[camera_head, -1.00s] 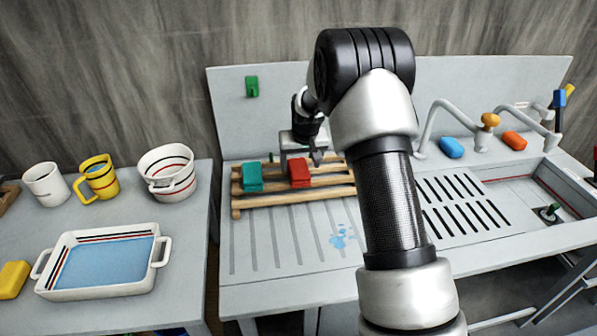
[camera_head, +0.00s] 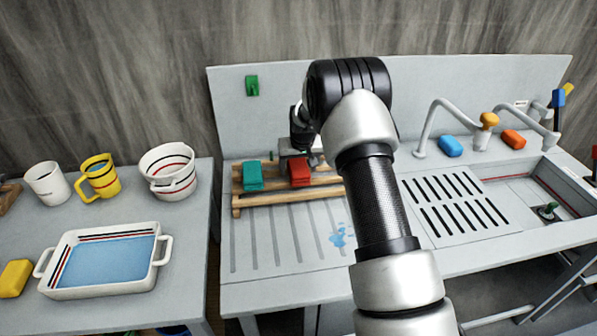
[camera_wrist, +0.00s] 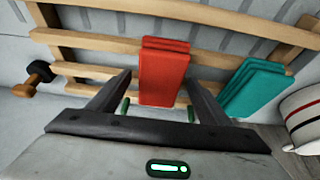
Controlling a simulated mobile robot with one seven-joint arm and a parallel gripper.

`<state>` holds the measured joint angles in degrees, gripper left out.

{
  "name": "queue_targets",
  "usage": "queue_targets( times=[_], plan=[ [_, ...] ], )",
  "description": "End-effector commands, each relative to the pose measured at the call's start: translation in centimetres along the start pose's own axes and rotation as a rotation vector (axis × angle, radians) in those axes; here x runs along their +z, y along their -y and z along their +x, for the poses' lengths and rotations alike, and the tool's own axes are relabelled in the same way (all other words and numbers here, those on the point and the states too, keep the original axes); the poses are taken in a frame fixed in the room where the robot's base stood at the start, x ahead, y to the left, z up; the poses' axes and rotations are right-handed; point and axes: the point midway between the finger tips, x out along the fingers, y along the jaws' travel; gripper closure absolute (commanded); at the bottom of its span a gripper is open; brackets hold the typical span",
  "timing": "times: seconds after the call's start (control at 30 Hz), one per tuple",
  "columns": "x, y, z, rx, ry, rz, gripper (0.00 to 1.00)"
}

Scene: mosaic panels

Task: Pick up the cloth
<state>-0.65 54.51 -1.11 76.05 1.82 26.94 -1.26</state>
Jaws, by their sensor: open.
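A red folded cloth (camera_head: 299,173) lies on a wooden slatted rack (camera_head: 262,201) on the sink's drainboard. A teal folded cloth (camera_head: 252,176) lies to its left on the same rack. My gripper (camera_head: 303,158) is at the red cloth, partly hidden by my arm. In the wrist view my gripper (camera_wrist: 159,88) is open, with one finger on each side of the red cloth (camera_wrist: 163,75). Gaps show between the fingers and the cloth. The teal cloth (camera_wrist: 257,86) lies outside the right finger in that view.
A side table at left holds a white mug (camera_head: 47,184), a yellow mug (camera_head: 100,178), a white bowl (camera_head: 168,172), a water-filled dish (camera_head: 105,262) and a yellow block (camera_head: 14,278). A backsplash (camera_head: 290,100) rises behind the rack. Taps (camera_head: 432,125) stand at right.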

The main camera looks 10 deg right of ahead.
Motion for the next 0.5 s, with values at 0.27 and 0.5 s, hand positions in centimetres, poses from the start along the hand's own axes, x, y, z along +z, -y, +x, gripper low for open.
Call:
queue_targets(
  times=[0.27,0.5],
  plan=[
    [0.15,0.00,0.29,0.000,0.001,0.000,0.28],
    [0.20,0.00,0.42,0.000,0.001,0.000,0.28]
  ],
)
